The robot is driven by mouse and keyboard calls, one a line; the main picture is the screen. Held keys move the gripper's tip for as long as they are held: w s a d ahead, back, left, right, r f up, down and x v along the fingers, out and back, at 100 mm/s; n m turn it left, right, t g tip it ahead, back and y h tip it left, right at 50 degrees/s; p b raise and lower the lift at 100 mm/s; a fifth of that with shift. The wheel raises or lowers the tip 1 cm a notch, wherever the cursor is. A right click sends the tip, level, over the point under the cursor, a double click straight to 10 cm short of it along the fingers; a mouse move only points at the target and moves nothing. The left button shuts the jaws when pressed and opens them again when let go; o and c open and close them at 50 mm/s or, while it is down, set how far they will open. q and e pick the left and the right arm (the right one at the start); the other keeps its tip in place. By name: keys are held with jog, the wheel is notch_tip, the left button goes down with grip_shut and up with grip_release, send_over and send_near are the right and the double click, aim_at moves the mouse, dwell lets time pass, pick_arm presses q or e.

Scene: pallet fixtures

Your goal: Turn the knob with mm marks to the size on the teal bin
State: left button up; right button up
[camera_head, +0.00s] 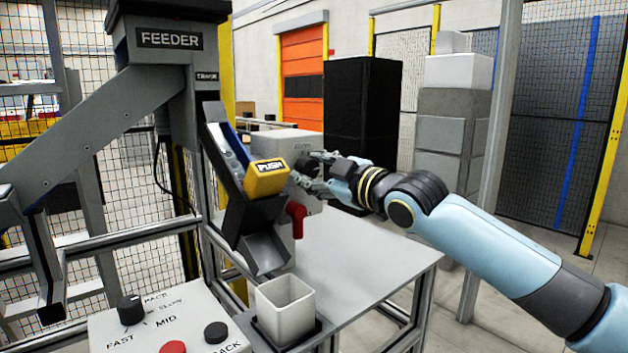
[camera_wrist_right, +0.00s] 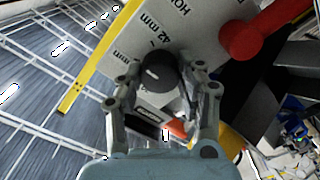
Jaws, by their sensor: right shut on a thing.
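The knob with mm marks (camera_wrist_right: 158,72) is black and round with a light pointer line. In the right wrist view it sits between the fingers of my right gripper (camera_wrist_right: 162,88), on a pale panel (camera_wrist_right: 205,35). A "42 mm" mark shows above the knob; another mm mark to its left is partly cut off. In the head view my right gripper (camera_head: 312,172) is shut at the grey box (camera_head: 282,143) behind the yellow PUSH block, and its fingers hide the knob. I see no teal bin; its size cannot be read. My left gripper is out of view.
A yellow PUSH block (camera_head: 267,178) and a red handle (camera_head: 296,218) are close to my right gripper. A chute (camera_head: 264,253) points down toward a pale open bin (camera_head: 285,318). A FAST-MID-SLOW panel (camera_head: 190,318) stands in front. The table's right side (camera_head: 370,258) is clear.

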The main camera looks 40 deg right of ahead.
jog(key=n+b, duration=0.2)
jog(key=n, duration=0.3)
jog(key=shift+f+n, duration=0.1)
jog(key=shift+n, duration=0.2)
dwell(0.4)
jog(key=o, duration=1.1)
jog(key=shift+o, duration=0.2)
jog(key=s, duration=0.7)
jog(key=shift+s+d, duration=0.25)
jog(key=shift+s, duration=0.05)
